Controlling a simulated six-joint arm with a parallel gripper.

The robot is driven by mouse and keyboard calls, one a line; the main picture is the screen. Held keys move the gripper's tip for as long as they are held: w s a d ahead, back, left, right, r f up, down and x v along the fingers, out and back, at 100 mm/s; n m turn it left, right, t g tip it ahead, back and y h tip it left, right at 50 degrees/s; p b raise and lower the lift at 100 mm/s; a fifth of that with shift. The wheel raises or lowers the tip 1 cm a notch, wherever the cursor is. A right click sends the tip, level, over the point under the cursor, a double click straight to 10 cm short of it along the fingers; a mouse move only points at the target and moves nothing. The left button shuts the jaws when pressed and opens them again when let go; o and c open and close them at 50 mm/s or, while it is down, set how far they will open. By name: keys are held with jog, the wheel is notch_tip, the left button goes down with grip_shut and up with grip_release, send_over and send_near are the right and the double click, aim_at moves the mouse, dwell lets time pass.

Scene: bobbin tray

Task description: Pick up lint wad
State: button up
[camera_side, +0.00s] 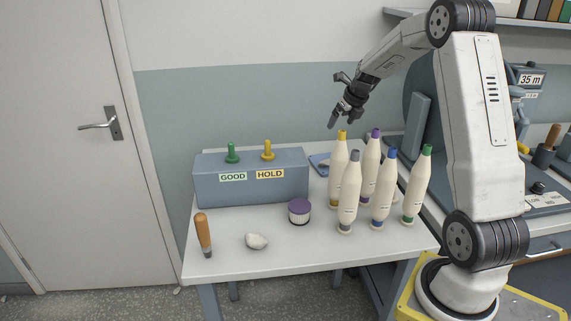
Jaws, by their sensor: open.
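The lint wad (257,241) is a small whitish lump lying on the front part of the white table. It is right of a brown wooden-handled tool and left of a purple-lidded jar. My gripper (339,117) is open and empty. It is high above the table, over the yellow-topped bobbin, well up and to the right of the lint wad. Nothing covers the lint wad in this view.
Several cream bobbins (349,193) with coloured tips stand upright at the table's right. A purple-topped jar (299,211) and a wooden-handled tool (204,236) flank the wad. A blue-grey box (209,189) with GOOD and HOLD pegs stands behind. The white table (310,250) is clear at the front.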

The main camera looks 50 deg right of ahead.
jog(key=w+a+n, duration=0.2)
jog(key=a, duration=0.2)
jog(key=w+a+n+t, duration=0.1)
jog(key=w+a+n, duration=0.2)
jog(key=a, duration=0.1)
jog(key=w+a+n+t, duration=0.1)
jog(key=w+a+n, duration=0.1)
jog(key=a+n, duration=0.1)
jog(key=shift+w+a+f, duration=0.15)
jog(key=shift+a, duration=0.25)
jog(key=shift+w+a+f, duration=0.1)
jog(key=shift+a, duration=0.25)
jog(key=w+a+n+t+h, duration=0.1)
jog(key=w+a+n+t, duration=0.15)
jog(key=a+n, duration=0.8)
jog(key=n+t+h, duration=0.1)
jog(key=n, duration=0.5)
send_over(259, 241)
jog(key=w+d, duration=0.3)
jog(key=w, duration=0.2)
jog(key=s+a+n+t+h, duration=0.25)
jog(key=s+a+n, duration=0.35)
jog(key=s+n, duration=0.45)
jog(key=f, duration=1.4)
jog(key=shift+w+d+f, duration=0.2)
jog(key=shift+d+f, duration=0.05)
jog(key=shift+f, duration=0.05)
jog(key=shift+x, duration=1.35)
jog(key=shift+d, duration=0.1)
